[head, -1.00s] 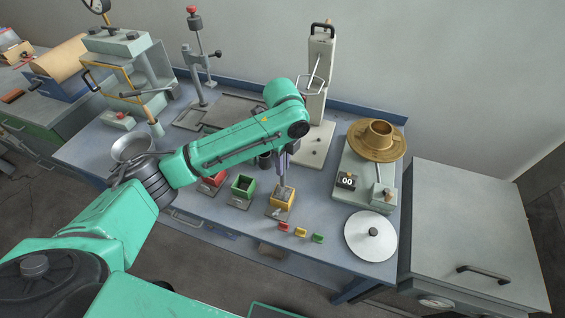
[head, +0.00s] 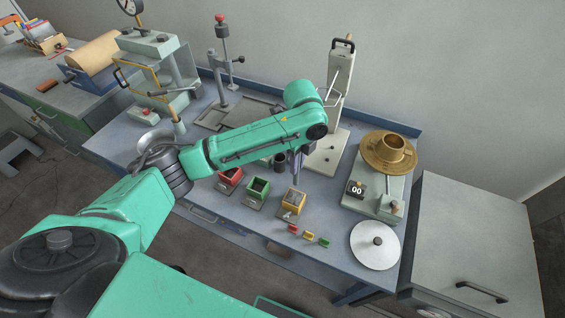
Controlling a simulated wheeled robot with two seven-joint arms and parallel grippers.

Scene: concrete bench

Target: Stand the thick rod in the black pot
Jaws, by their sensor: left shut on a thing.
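My left arm reaches in from the left over the bench. Its gripper (head: 296,177) points down just above the yellow bin (head: 293,203), shut on a thin upright piece that I take for the thick rod; the fingers and the arm's end hide most of it. A small dark pot, the black pot (head: 280,161), stands just left of the gripper and behind the bins, partly covered by my arm. The gripper is apart from the pot. My right gripper is out of view.
A green bin (head: 258,187) and a red bin (head: 229,179) stand left of the yellow one. Small coloured blocks (head: 308,235) lie in front. A tall grey press (head: 340,80) stands behind, a scale with a brass pan (head: 388,153) and a white disc (head: 375,245) to the right.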

